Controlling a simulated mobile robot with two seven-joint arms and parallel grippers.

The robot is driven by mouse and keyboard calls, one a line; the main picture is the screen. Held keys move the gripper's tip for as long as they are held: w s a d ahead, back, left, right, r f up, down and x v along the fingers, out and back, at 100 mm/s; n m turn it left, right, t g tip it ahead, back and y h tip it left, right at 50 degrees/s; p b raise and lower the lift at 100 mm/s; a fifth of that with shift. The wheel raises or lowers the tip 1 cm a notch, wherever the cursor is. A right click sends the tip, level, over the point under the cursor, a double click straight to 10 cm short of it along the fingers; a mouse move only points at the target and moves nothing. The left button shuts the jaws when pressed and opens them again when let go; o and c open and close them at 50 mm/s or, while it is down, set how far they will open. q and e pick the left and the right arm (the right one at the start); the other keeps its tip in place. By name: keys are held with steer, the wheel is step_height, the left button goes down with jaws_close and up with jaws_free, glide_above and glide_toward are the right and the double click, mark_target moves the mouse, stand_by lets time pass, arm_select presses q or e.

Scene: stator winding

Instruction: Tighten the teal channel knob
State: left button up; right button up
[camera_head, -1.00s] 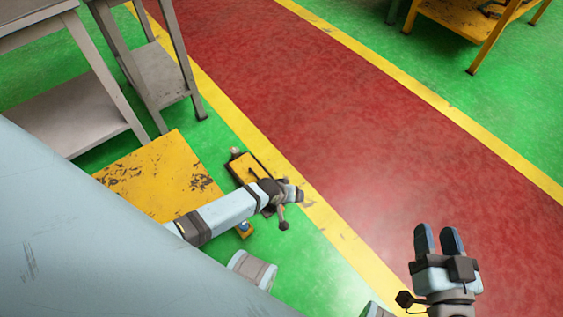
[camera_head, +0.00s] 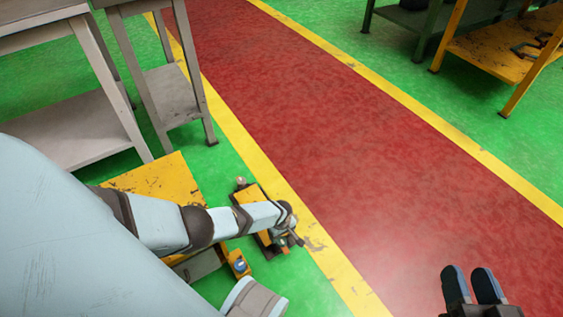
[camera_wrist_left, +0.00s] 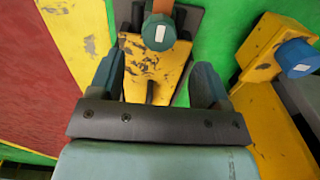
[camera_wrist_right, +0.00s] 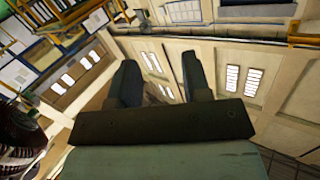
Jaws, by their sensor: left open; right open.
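A round teal knob (camera_wrist_left: 158,32) with a white mark shows at the top middle of the left wrist view, on a yellow, worn fixture (camera_wrist_left: 150,75). My left gripper (camera_wrist_left: 159,68) is open, with one finger on either side of the view's middle and the knob seen between and beyond the fingertips. No contact with the knob shows. In the head view my left arm covers part of the yellow fixture (camera_head: 248,194), and the teal knob cannot be made out. My right gripper (camera_head: 473,284) is open and empty above the red floor.
A blue knob (camera_wrist_left: 297,58) on a yellow bracket sits to the right in the left wrist view; it also shows in the head view (camera_head: 240,266). Grey tables (camera_head: 60,110) stand at the left, and a yellow workbench (camera_head: 500,58) at the upper right. The red aisle is clear.

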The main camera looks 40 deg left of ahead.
mark_target(281, 240)
arm_select(q)
step_height(281, 240, down, 5)
steer(key=b, duration=0.3)
steer(key=shift+f+b, duration=0.45)
steer(key=shift+b, duration=0.05)
steer(key=shift+f, duration=0.15)
arm_select(e)
steer(key=w+n, duration=0.1)
steer(key=w+d+n+t, duration=0.1)
steer(key=n, duration=0.1)
steer(key=shift+w+d+r+t+y, duration=0.1)
steer(key=shift+w+d+t+y, duration=0.1)
steer(key=shift+d+t+y, duration=0.15)
arm_select(q)
steer(key=c, duration=0.9)
arm_select(e)
steer(key=shift+a, duration=0.1)
